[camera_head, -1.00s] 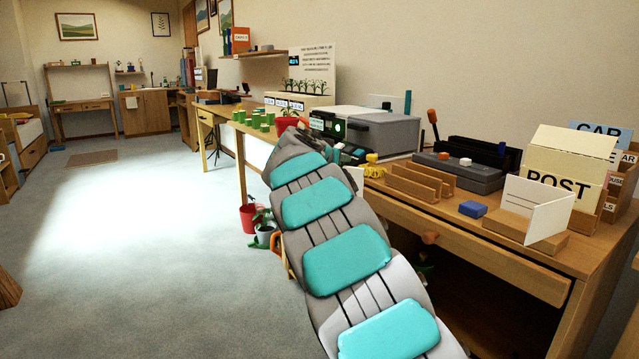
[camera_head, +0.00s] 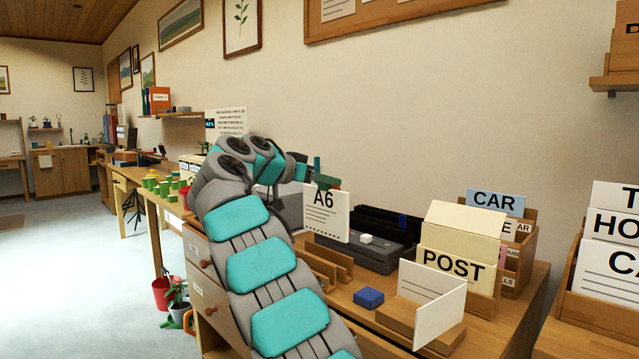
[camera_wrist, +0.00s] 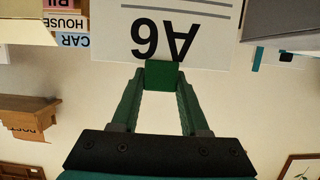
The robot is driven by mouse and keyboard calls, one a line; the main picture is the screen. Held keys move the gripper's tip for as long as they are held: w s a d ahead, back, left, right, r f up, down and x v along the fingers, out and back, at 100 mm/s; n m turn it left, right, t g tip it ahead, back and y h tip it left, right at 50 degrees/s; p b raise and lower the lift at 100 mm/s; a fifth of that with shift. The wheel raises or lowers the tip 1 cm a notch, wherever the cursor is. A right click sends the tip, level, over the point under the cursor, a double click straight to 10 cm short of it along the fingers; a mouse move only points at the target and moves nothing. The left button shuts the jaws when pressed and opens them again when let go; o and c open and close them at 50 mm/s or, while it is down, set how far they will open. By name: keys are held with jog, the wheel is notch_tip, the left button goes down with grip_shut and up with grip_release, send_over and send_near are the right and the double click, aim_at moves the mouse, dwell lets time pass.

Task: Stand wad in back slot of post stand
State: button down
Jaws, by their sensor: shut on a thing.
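The wad is a white block of paper marked A6 with ruled lines (camera_head: 327,217). My gripper (camera_head: 322,182) is shut on its top edge and holds it upright in the air, above the back part of the desk. In the wrist view my green fingertips (camera_wrist: 165,75) close on the wad (camera_wrist: 180,30), whose print shows upside down. A cream panel labelled POST (camera_head: 452,264) stands at the right. In front of it is a low wooden base (camera_head: 397,316) with a blank white card (camera_head: 438,318) leaning at its front. The slots there are mostly hidden by the panels.
A wooden rack with upright dividers (camera_head: 325,262) stands left of the POST panel. A blue block (camera_head: 368,297) lies between them. A dark grey tray (camera_head: 365,252) is behind, and a CAR card file (camera_head: 496,202) is behind POST. Another card box (camera_head: 600,305) stands far right.

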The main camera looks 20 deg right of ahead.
aim_at(323, 213)
jog(key=shift+a, duration=0.1)
dwell(0.3)
notch_tip(323, 213, down, 5)
jog(key=b, duration=0.5)
jog(key=shift+r, duration=0.1)
dwell(1.2)
jog(key=shift+f+b, duration=1.9)
jog(key=shift+b, duration=0.1)
grip_release()
jog(key=shift+r, duration=0.1)
jog(key=shift+r+p, duration=3.8)
jog(key=shift+r, duration=0.15)
